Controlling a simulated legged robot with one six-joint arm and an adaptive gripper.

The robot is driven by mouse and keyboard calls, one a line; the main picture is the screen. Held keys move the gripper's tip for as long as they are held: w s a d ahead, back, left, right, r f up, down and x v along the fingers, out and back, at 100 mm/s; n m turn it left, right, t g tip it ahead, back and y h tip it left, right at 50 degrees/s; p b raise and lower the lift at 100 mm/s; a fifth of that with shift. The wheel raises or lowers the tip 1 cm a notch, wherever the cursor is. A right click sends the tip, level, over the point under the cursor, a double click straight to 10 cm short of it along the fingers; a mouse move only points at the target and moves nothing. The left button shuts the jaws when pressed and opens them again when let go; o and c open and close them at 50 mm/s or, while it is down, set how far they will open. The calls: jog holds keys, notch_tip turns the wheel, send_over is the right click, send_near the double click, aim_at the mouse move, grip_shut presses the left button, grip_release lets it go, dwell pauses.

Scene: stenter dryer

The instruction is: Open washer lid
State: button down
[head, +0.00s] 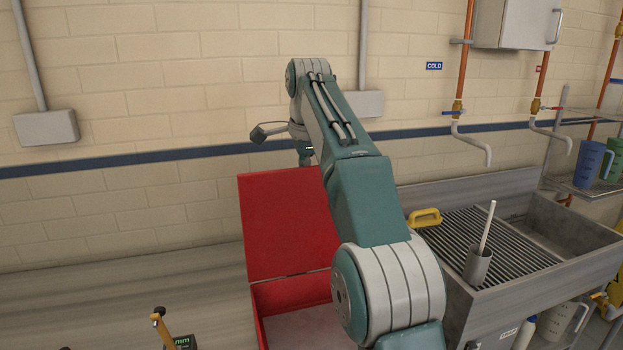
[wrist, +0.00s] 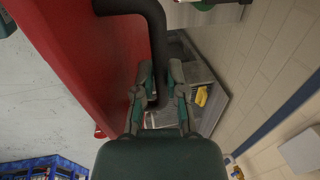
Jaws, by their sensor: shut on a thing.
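The red washer lid (head: 285,222) stands raised, roughly upright, above the open red washer box (head: 290,298), whose pale inside shows below the hinge line. In the wrist view the red lid (wrist: 75,60) fills the left side. A black curved handle (wrist: 157,38) on it runs down between my fingers. My gripper (wrist: 161,80) is shut on this handle. In the head view my arm reaches over to the far side of the lid, and the lid and arm hide the fingertips and handle.
A steel sink (head: 570,225) with a ribbed drainboard stands right of the box, bearing a yellow-handled item (head: 424,217) and a grey cup (head: 478,265). The brick wall (head: 150,100) is behind. A small device with a green display (head: 183,342) sits at lower left.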

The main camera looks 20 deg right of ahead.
jog(key=shift+w+a+r, duration=0.1)
jog(key=shift+w+a, duration=0.2)
jog(key=shift+w, duration=0.3)
